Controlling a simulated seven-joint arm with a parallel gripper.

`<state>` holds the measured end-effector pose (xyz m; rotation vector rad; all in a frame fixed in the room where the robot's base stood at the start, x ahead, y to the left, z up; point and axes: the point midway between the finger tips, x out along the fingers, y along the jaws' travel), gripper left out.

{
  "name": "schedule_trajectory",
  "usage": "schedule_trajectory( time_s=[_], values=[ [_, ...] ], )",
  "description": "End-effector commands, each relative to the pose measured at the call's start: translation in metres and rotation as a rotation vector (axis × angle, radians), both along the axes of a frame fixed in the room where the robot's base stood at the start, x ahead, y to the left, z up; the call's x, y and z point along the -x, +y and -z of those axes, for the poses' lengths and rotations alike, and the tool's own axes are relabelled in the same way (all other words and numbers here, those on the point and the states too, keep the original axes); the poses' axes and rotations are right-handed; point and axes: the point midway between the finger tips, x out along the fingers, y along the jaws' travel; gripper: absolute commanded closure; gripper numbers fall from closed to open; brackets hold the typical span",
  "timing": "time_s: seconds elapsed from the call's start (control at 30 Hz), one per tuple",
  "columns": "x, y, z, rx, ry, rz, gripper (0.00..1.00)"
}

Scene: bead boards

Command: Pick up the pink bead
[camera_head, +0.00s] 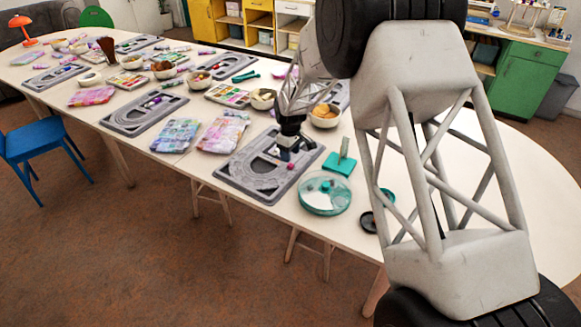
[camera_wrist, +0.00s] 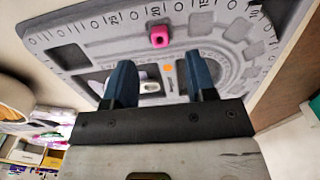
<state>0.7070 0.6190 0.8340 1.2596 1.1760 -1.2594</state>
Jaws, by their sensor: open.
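The pink bead (camera_wrist: 159,36) sits on the grey bead board (camera_wrist: 75,57), near the numbered edge in the wrist view. It lies beyond my fingertips, roughly in line with the gap between them, and is not between the fingers. My gripper (camera_wrist: 160,62) is open, with two dark blue fingers spread apart and nothing held. In the head view my gripper (camera_head: 289,148) is low over the nearest grey bead board (camera_head: 240,172). A silvery-white piece (camera_wrist: 150,87) and a small orange bead (camera_wrist: 167,68) show between the fingers, on the board.
A round clear case with a teal rim (camera_head: 325,193) and a teal stand (camera_head: 339,164) are right of the board. Patterned packets (camera_head: 222,134) lie to its left, bowls (camera_head: 325,115) behind. More boards run along the table. The table's front edge is close to the board.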

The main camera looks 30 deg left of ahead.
Motion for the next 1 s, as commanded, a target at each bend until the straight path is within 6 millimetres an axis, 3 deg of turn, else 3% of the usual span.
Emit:
schedule_trajectory(
  time_s=[0.17, 0.6, 1.0],
  values=[
    [0.0, -0.001, 0.008, 0.001, 0.001, 0.0, 0.49],
    [0.001, -0.003, 0.05, 0.001, 0.001, 0.0, 0.49],
    [0.001, -0.002, 0.052, 0.0, 0.0, 0.0, 0.49]
  ],
)
